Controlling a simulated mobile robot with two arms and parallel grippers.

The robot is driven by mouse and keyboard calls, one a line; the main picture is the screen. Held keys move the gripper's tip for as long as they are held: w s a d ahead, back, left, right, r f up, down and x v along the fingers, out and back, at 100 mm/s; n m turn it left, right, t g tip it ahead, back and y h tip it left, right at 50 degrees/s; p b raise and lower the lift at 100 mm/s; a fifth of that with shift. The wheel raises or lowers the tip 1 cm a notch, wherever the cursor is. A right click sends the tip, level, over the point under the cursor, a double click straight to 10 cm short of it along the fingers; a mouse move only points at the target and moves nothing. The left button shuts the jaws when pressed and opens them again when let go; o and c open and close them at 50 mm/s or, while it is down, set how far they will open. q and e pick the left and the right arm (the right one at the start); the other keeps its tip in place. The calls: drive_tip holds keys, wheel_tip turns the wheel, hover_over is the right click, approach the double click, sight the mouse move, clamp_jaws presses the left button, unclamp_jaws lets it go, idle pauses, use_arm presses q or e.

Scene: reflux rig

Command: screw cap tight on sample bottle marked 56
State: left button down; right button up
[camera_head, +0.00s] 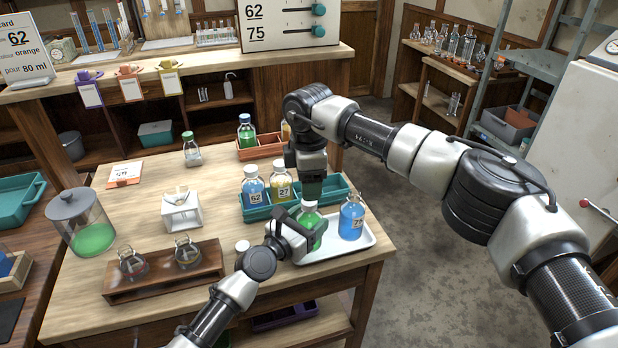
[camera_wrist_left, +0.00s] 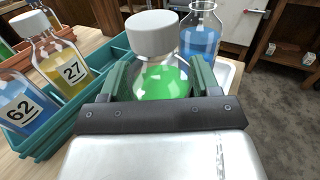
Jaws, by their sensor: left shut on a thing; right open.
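My left gripper (camera_head: 305,232) is shut on a bottle of green liquid (camera_head: 315,238) at the white tray. In the left wrist view the green bottle (camera_wrist_left: 165,82) stands between the two fingers, with a white cap (camera_wrist_left: 152,33) on its neck; I cannot tell how tight it is. The cap (camera_head: 308,204) also shows in the head view. No number is readable on this bottle.
A teal rack (camera_head: 258,213) behind holds capped bottles marked 62 (camera_head: 253,188) and 27 (camera_head: 282,185). A small white cap-like piece (camera_head: 242,246) lies left of my left gripper. A wooden flask holder (camera_head: 165,280) and glass jar (camera_head: 92,226) stand further left.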

drive_tip(key=n, duration=0.4)
drive_tip(key=shift+r, duration=0.25)
drive_tip(key=n, duration=0.3)
drive_tip(key=shift+r+n, duration=0.15)
drive_tip(key=shift+n, duration=0.25)
drive_tip(key=n, duration=0.5)
drive_tip(key=shift+r+n, duration=0.3)
drive_tip(key=shift+n, duration=0.1)
drive_tip(key=n, duration=0.3)
drive_tip(key=shift+r+n, duration=0.15)
drive_tip(key=shift+n, duration=0.25)
drive_tip(key=n, duration=0.3)
drive_tip(key=shift+r+n, duration=0.2)
drive_tip(key=shift+n, duration=0.2)
drive_tip(key=n, duration=0.3)
drive_tip(key=shift+r+n, duration=0.2)
drive_tip(key=shift+n, duration=0.2)
drive_tip(key=n, duration=0.3)
drive_tip(key=shift+r+n, duration=0.15)
drive_tip(key=shift+n, duration=0.15)
drive_tip(key=n, duration=0.4)
drive_tip(key=shift+r+n, duration=0.2)
drive_tip(key=shift+n, duration=0.2)
